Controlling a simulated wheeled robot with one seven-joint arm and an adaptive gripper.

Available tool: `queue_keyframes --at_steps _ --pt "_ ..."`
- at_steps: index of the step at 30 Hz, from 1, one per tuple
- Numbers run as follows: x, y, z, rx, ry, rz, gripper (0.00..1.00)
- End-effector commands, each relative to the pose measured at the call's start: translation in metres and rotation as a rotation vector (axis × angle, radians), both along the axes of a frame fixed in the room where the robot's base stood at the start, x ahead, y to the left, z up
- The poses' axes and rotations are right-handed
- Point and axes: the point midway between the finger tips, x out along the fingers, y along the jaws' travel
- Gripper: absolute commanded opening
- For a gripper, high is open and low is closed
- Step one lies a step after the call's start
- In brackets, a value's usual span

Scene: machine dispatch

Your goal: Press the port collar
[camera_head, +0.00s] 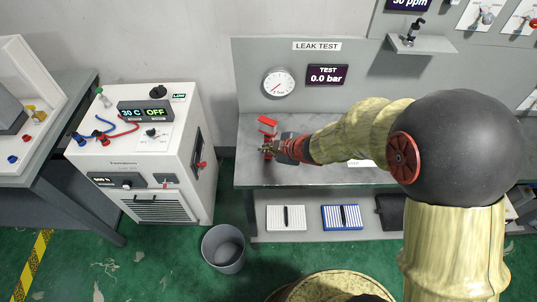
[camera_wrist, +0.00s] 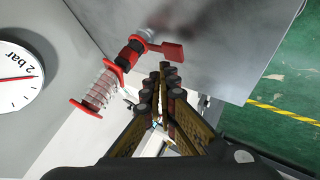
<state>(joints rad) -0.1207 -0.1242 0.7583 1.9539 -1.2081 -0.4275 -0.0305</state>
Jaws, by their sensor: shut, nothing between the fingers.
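A port fitting with red rings, a black band and a clear ribbed section (camera_wrist: 103,86) shows in the wrist view, left of my fingers. A red flat lever (camera_wrist: 168,51) sticks out at its upper end. I cannot tell for certain which ring is the collar. In the head view a red part of it (camera_head: 267,125) shows at the left of the bench, just behind my gripper (camera_head: 265,148). My gripper (camera_wrist: 167,82) is shut and empty, with its fingertips close to the lever, apart from the ringed part. Some of the fitting is hidden by my gripper in the head view.
A grey bench (camera_head: 350,178) carries a leak test panel with a gauge (camera_head: 278,83) and a display (camera_head: 327,75) reading 0.0 bar. A white chiller unit (camera_head: 145,165) stands left, a grey bin (camera_head: 223,250) on the floor. The bench front is clear.

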Motion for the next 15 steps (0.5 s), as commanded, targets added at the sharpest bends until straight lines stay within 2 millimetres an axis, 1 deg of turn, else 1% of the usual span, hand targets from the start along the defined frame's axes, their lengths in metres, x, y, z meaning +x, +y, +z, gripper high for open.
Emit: queue_keyframes --at_steps 15 --pt "-0.0002 0.0000 -0.0083 0.000 0.000 0.000 0.00"
